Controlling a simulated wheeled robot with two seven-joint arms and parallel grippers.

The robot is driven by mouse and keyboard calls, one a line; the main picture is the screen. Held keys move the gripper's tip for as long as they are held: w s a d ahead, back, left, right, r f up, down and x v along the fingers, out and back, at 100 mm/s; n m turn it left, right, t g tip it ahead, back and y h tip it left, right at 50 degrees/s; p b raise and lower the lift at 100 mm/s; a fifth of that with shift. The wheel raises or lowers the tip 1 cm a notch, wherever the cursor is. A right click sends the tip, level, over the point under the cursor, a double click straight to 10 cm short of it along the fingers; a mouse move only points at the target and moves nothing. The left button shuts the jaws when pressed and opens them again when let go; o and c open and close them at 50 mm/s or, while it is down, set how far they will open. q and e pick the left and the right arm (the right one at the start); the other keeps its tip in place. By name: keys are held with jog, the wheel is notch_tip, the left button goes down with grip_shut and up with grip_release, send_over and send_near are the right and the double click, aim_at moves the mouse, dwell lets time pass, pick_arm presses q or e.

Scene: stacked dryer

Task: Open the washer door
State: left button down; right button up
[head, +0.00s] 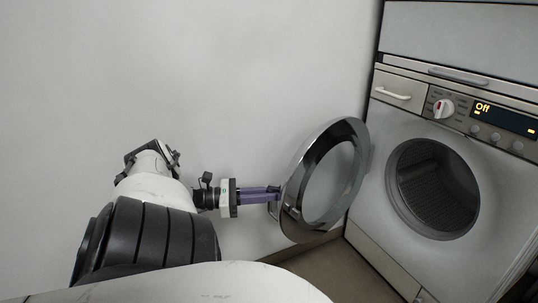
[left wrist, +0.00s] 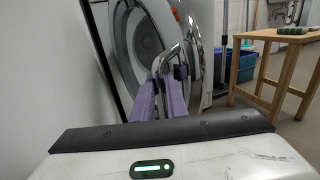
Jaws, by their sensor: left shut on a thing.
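The washer (head: 440,185) stands at the right with its round drum opening uncovered. Its door (head: 330,178), a glass disc with a chrome ring, stands swung out to the left of the opening. My left gripper (head: 276,193) reaches in from the left and is shut on the door's handle at the ring's left edge. In the left wrist view, its purple fingers (left wrist: 160,98) are around the chrome door handle (left wrist: 168,60), with the door ring (left wrist: 180,30) behind. The handle is partly hidden by the fingers. My right gripper is in neither view.
A pale wall (head: 200,80) runs behind the door and my left arm. The washer's panel (head: 480,112) reads "Off". In the left wrist view, a wooden table (left wrist: 265,75) stands at the right, with a blue bin (left wrist: 243,68) behind it.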

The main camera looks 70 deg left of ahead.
pick_arm(q)
jog(key=shift+w+a+r, duration=0.2)
jog(key=shift+a, duration=0.05)
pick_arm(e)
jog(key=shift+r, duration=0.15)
pick_arm(q)
jog(key=c, duration=1.8)
grip_release()
jog(key=shift+w+f, duration=0.1)
jog(key=shift+o, duration=0.2)
jog(key=shift+s, duration=0.2)
